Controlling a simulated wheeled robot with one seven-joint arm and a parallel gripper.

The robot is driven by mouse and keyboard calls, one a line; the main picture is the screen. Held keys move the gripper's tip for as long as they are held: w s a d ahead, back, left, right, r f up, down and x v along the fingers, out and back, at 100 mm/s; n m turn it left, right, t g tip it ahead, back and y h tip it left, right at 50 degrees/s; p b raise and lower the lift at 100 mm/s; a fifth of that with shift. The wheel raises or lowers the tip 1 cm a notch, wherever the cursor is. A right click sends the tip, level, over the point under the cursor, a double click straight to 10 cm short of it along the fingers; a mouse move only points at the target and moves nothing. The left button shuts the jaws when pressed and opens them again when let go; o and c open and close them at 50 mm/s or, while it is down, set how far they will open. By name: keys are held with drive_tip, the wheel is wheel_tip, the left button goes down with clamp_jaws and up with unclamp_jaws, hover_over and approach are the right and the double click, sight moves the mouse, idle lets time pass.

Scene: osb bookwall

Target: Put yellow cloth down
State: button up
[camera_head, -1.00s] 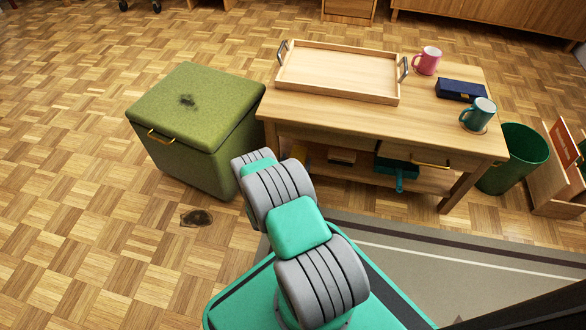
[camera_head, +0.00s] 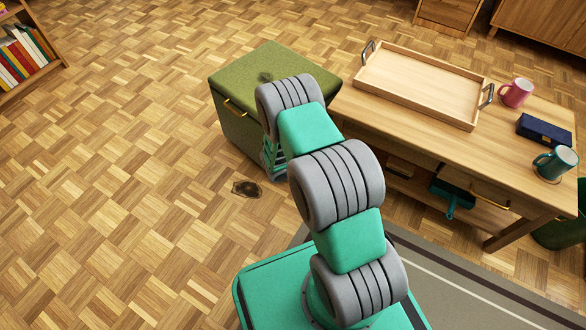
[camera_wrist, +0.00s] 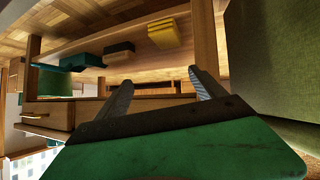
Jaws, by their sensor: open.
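The yellow cloth (camera_wrist: 168,32), a folded-looking yellow block with dark stripes, lies on the low shelf (camera_wrist: 215,30) under the wooden table in the wrist view. In the head view my arm hides that spot. My gripper (camera_wrist: 161,78) is open in the wrist view, its two fingers spread with nothing between them. It points toward the shelf and is apart from the cloth. In the head view my gripper is hidden behind my arm, between the green storage stool and the table.
The green stool (camera_head: 285,65) stands close beside the table (camera_head: 400,125). A brush-like block (camera_wrist: 118,48) and a teal dustpan (camera_wrist: 82,62) share the shelf. A tray (camera_head: 420,85), mugs and a blue case stand on top. A dark stain (camera_head: 246,188) marks the open floor.

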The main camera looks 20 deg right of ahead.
drive_tip(key=s+a+r+n+g+y, duration=0.1)
drive_tip(key=s+a+r+n+y, duration=0.25)
drive_tip(key=a+r, duration=0.5)
drive_tip(key=s+a+r+n+y, duration=0.2)
drive_tip(key=a+r+y, duration=0.2)
drive_tip(key=a+r, duration=0.4)
drive_tip(key=s+a+r+n+y, duration=0.3)
drive_tip(key=s+a+r+n, duration=0.4)
drive_tip(key=s+a+r, duration=0.2)
drive_tip(key=shift+s+r+y, duration=0.35)
drive_tip(key=shift+s+r, duration=0.05)
drive_tip(key=shift+s, duration=0.05)
